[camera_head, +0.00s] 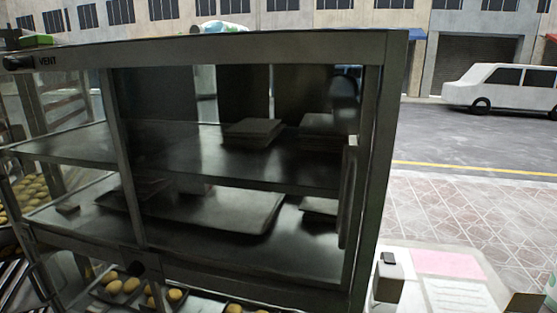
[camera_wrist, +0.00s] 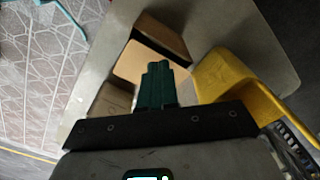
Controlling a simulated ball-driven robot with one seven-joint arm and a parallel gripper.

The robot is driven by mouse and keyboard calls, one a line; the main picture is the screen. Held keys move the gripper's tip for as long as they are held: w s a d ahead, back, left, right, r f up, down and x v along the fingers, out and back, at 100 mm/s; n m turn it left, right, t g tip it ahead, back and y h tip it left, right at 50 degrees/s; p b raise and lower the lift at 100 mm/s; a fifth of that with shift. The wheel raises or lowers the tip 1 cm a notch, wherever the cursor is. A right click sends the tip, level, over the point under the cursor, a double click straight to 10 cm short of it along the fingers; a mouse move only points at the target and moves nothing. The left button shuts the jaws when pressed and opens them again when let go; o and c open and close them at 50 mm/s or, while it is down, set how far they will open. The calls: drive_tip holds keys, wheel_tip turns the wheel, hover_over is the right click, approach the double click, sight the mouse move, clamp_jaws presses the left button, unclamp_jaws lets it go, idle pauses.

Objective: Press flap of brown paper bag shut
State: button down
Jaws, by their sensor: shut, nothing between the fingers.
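In the wrist view my gripper (camera_wrist: 157,72) points up the picture, its dark green fingers closed together with nothing between them. Just beyond the fingertips is what looks like the brown paper bag (camera_wrist: 140,63), with a flat tan face between darker brown parts at its upper right and lower left. The fingers overlap its near side in the picture; I cannot tell whether they touch it. Which part is the flap is not clear. In the head view a brown piece (camera_head: 524,303) at the lower right edge may be part of the bag. My gripper is not seen there.
A yellow object (camera_wrist: 228,75) stands close right of the fingers on a grey surface (camera_wrist: 225,22). In the head view a glass-fronted metal cabinet (camera_head: 383,150) fills the left and middle. A counter with papers (camera_head: 448,262) and a small dark device (camera_head: 388,280) is at lower right.

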drive_tip(key=shift+f+b, duration=0.5)
drive_tip(key=shift+f, duration=1.25)
drive_tip(key=shift+r, duration=0.1)
idle(0.3)
wheel_tip(320, 180, up, 9)
drive_tip(key=p, duration=0.9)
idle(0.4)
drive_tip(key=s+a+f+m+h+b, duration=0.2)
drive_tip(key=s+a+f+m+h, duration=0.1)
drive_tip(key=s+a+f+m, duration=0.3)
drive_tip(key=s+a+f+y, duration=0.1)
drive_tip(key=s+a, duration=0.2)
drive_tip(key=a, duration=0.6)
drive_tip(key=s+a+f+m+y+b, duration=0.1)
drive_tip(key=s+a, duration=0.3)
drive_tip(key=a, duration=0.6)
drive_tip(key=s+a+f+t+b, duration=0.1)
drive_tip(key=s+a, duration=0.3)
drive_tip(key=a, duration=0.6)
drive_tip(key=shift+s+a+f+m+y, duration=0.25)
drive_tip(key=shift+f+m+y, duration=0.15)
drive_tip(key=shift+f, duration=0.45)
